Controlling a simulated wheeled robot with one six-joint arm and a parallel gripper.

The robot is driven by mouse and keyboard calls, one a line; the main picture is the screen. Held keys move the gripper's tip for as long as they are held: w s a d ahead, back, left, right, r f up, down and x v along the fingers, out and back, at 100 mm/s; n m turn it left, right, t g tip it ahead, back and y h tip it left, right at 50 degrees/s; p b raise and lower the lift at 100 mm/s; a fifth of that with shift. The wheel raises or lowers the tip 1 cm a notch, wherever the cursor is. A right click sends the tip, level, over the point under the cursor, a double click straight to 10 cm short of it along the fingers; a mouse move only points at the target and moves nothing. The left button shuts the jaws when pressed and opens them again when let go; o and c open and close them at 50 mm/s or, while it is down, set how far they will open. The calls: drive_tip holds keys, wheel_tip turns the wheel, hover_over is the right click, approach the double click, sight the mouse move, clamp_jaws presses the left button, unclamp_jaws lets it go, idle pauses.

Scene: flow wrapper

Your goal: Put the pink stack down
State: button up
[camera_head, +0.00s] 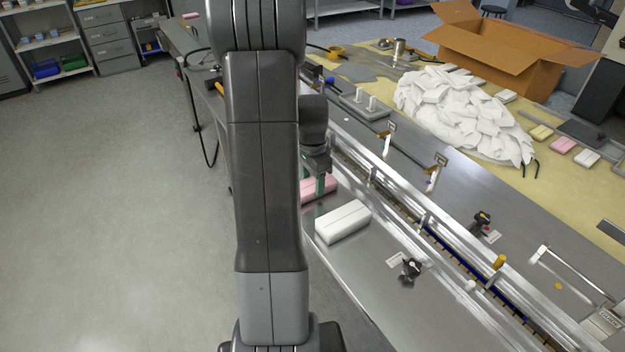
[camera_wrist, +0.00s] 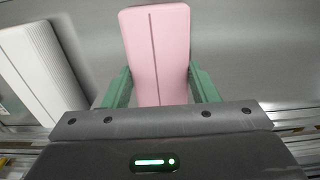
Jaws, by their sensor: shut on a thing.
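The pink stack (camera_wrist: 158,50) is a long pink block with a lengthwise seam, between the green fingers of my gripper (camera_wrist: 160,92) in the wrist view. My gripper is shut on it, one finger on each long side. In the head view the pink stack (camera_head: 318,188) shows just right of my arm, partly hidden by the arm and finger. It is at or just above the metal table; I cannot tell whether it touches. My gripper (camera_head: 320,183) points down there.
A white stack (camera_head: 343,221) lies on the metal table close to the pink one; it also shows in the wrist view (camera_wrist: 40,62). A conveyor rail (camera_head: 425,215) runs to the right. Beyond it are a white pile (camera_head: 460,112) and a cardboard box (camera_head: 510,50).

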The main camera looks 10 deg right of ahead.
sight(312, 183)
drive_tip(key=shift+f, duration=0.15)
drive_tip(key=o, duration=0.9)
drive_tip(key=shift+o, duration=0.2)
wheel_tip(312, 183, up, 12)
drive_tip(key=shift+r, duration=0.2)
